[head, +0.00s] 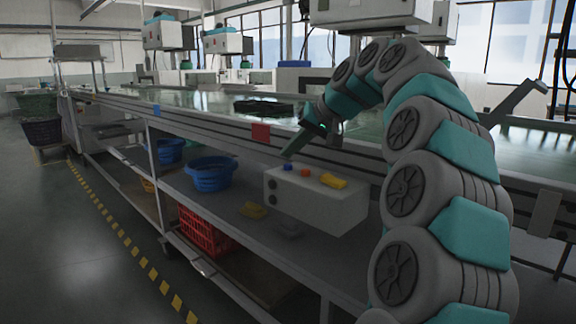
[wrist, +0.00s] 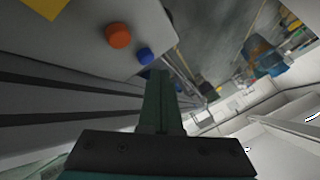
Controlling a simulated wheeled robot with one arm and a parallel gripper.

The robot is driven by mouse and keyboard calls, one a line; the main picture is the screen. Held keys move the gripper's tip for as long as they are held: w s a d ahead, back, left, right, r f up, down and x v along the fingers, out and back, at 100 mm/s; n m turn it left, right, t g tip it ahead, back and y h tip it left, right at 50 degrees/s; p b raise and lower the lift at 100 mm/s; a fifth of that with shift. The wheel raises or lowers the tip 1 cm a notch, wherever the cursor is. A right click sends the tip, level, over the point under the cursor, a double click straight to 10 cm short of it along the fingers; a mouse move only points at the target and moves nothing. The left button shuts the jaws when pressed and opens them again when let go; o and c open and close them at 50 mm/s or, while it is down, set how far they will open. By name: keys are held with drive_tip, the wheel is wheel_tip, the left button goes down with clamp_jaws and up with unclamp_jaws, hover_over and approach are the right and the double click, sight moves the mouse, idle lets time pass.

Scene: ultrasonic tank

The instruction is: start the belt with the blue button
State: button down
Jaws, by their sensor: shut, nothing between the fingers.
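A grey control box (head: 318,206) hangs at the front of the belt frame. On its top are a blue button (head: 288,167), an orange-red button (head: 305,172) and a yellow part (head: 332,181). In the wrist view the blue button (wrist: 145,55) lies just beyond my fingertips, beside the orange button (wrist: 118,36). Whether the tip touches the button I cannot tell. The belt (head: 200,104) runs along behind the box.
Blue baskets (head: 210,173) stand on the shelf below the belt, with a red crate (head: 203,232) lower down. A dark item (head: 262,107) lies on the belt. A red square (head: 261,132) is on the belt's side rail.

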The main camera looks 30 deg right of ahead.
drive_tip(key=shift+f, duration=0.45)
